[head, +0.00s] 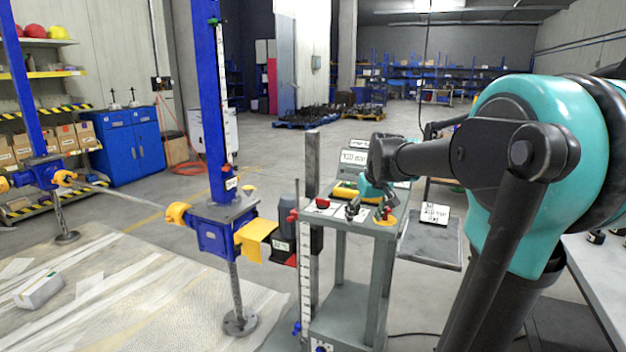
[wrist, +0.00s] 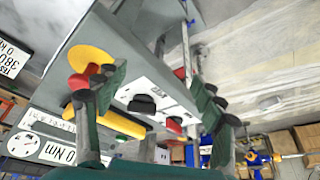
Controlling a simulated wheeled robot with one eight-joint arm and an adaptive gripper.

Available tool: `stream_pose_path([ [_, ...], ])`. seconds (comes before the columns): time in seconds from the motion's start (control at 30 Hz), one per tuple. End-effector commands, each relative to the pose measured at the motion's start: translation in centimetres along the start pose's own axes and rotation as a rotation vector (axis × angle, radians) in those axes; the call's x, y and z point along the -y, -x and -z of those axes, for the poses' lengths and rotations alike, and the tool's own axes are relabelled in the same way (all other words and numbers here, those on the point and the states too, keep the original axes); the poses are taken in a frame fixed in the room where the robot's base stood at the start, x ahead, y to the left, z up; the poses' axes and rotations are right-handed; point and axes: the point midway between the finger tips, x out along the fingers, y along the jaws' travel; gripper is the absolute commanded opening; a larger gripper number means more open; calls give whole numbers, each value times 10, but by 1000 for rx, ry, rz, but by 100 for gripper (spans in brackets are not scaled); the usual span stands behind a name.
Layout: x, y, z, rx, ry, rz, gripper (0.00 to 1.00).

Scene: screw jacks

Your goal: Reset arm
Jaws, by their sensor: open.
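My arm reaches in from the right in the head view, and my gripper (head: 370,205) hangs over the grey control stand (head: 345,222). In the wrist view my gripper (wrist: 158,95) is open, with one dark green finger on each side and nothing between them. I cannot tell whether the gripper touches the panel.
A blue screw jack (head: 212,232) with yellow couplings stands left of the stand. A second jack (head: 40,173) is at the far left. A blue cabinet (head: 118,145) and pallets (head: 330,115) are behind. A white table (head: 600,265) is at the right. Open floor lies behind the stand.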

Motion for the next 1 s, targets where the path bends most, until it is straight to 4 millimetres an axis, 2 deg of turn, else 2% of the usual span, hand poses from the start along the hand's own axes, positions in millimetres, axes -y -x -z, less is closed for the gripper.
stream_pose_path([
  [0.03, 6, -17, -34, 3, -20, -9, 69],
  [0.2, 24, -63, -140, 8, -98, -39, 69],
  [0.3, 32, -83, -197, 9, -137, -54, 69],
  [0.43, 40, -100, -251, 9, -174, -68, 69],
  [0.5, 42, -105, -269, 9, -188, -73, 69],
  [0.6, 44, -108, -283, 9, -196, -78, 69],
  [1.0, 44, -109, -285, 9, -199, -78, 69],
])
